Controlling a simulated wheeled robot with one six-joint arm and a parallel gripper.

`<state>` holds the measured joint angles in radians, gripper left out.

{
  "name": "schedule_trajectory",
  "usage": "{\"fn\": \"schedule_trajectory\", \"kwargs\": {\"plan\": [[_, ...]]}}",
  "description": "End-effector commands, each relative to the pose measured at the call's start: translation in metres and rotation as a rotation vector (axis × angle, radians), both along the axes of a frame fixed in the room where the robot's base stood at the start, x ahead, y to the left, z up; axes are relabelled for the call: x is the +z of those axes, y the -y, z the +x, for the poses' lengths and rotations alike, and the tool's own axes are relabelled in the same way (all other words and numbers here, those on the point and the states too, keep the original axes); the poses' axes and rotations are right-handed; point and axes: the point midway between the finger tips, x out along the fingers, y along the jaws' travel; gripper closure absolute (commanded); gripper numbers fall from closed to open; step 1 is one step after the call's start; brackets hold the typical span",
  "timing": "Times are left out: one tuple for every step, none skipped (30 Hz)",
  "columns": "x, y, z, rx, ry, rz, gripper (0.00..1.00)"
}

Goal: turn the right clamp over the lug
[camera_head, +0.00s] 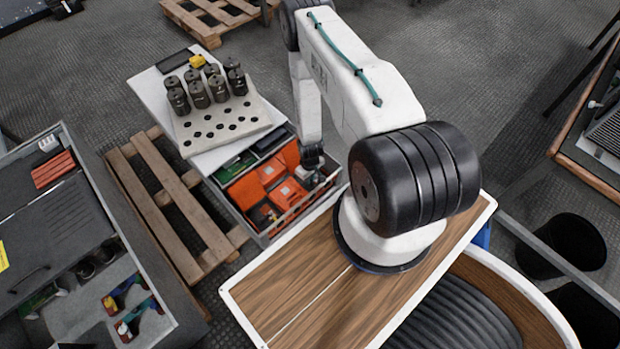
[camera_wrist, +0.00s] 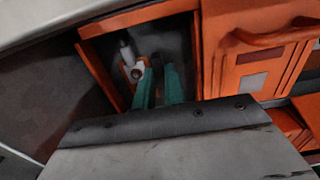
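In the wrist view, an orange-walled compartment (camera_wrist: 88,62) with a dark inside holds a small pale metal fitting (camera_wrist: 136,72) on an orange base, with a light upright peg beside it. The fitting is small and blurred, and I cannot tell which part is the clamp and which the lug. My gripper (camera_wrist: 160,76) shows as two teal fingers reaching into the compartment, just right of the fitting. A narrow dark gap shows between the fingers, with nothing seen in it. In the head view my gripper (camera_head: 312,160) is at the back right of the open drawer (camera_head: 262,232).
Orange boxes (camera_head: 283,194) fill much of the drawer; one orange box with a handle (camera_wrist: 262,60) stands right of the compartment. A perforated plate (camera_head: 200,142) carries several dark cylinders. A wooden pallet (camera_head: 165,200) lies on the floor to the left.

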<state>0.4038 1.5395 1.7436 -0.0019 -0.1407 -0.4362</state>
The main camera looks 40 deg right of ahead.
Motion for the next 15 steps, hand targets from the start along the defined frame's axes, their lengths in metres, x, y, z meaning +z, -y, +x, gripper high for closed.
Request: {"fn": "schedule_trajectory", "kwargs": {"plan": [[0.0002,0.0001,0.0001,-0.001,0.0,0.0,1.0],[0.0002,0.0002,0.0001,-0.001,0.0,0.0,1.0],[0.0003,0.0002,0.0001,-0.004,0.0,0.0,1.0],[0.0003,0.0002,0.0001,-0.006,0.0,0.0,1.0],[0.0003,0.0002,0.0002,-0.01,0.0,0.0,1.0],[0.0003,0.0002,0.0002,-0.016,0.0,0.0,1.0],[0.0003,0.0002,0.0002,-0.023,0.0,0.0,1.0],[0.0004,0.0003,0.0002,-0.032,0.0,0.0,1.0],[0.0004,0.0003,0.0002,-0.046,0.0,0.0,1.0],[0.0004,0.0003,0.0003,-0.058,0.0,0.0,1.0],[0.0004,0.0003,0.0003,-0.073,0.0,0.0,1.0],[0.0005,0.0004,0.0003,-0.094,0.001,0.0,1.0],[0.0005,0.0004,0.0003,-0.113,0.001,0.0,1.0],[0.0005,0.0004,0.0004,-0.132,0.001,-0.001,1.0],[0.0005,0.0004,0.0004,-0.161,0.001,-0.001,1.0]]}}
